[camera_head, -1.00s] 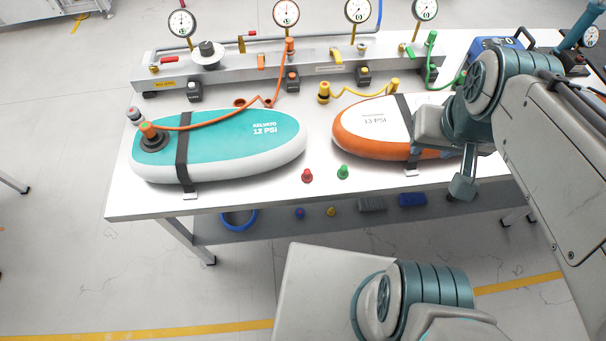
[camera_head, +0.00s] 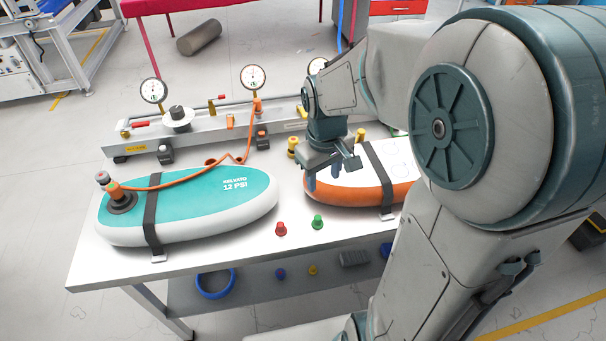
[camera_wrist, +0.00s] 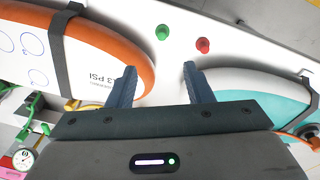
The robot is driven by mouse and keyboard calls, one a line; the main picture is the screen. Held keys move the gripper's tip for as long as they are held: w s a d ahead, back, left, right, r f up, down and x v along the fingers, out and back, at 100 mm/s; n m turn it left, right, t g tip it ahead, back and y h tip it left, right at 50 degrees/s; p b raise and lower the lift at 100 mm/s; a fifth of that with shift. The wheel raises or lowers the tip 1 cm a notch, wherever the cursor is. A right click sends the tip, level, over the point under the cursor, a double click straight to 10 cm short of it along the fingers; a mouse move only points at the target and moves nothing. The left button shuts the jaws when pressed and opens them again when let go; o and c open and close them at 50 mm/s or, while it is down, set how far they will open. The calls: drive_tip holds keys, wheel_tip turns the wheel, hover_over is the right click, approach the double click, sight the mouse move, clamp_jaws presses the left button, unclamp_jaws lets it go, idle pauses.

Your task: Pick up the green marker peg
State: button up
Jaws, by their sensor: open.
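The green marker peg (camera_head: 318,222) stands on the white table (camera_head: 215,255) near its front edge, just right of the red peg (camera_head: 281,229). In the wrist view the green peg (camera_wrist: 162,32) and the red peg (camera_wrist: 203,45) show beyond my fingertips. My gripper (camera_head: 325,178) is above the table, over the left end of the orange and white board, behind the green peg in the head view. In the wrist view my gripper (camera_wrist: 157,75) has its two fingers apart with nothing between them.
The teal board (camera_head: 195,205) lies strapped at left. The orange and white board (camera_head: 350,187) lies strapped at right. A gauge rail (camera_head: 215,130) with hoses runs behind them. A lower shelf (camera_head: 240,290) holds a blue ring and small pegs. The table around the two pegs is clear.

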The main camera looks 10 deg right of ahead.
drive_tip(key=n, duration=0.1)
hover_over(318, 217)
wheel_tip(318, 217, down, 5)
drive_tip(key=shift+g, duration=0.4)
drive_tip(key=f, duration=0.8)
drive_tip(key=shift+w+a+f+b, duration=0.1)
drive_tip(key=shift+w+f+b, duration=0.2)
drive_tip(key=shift+w+b, duration=0.1)
drive_tip(key=f, duration=0.4)
drive_tip(key=shift+s, duration=0.35)
drive_tip(key=shift+f, duration=0.6)
clamp_jaws()
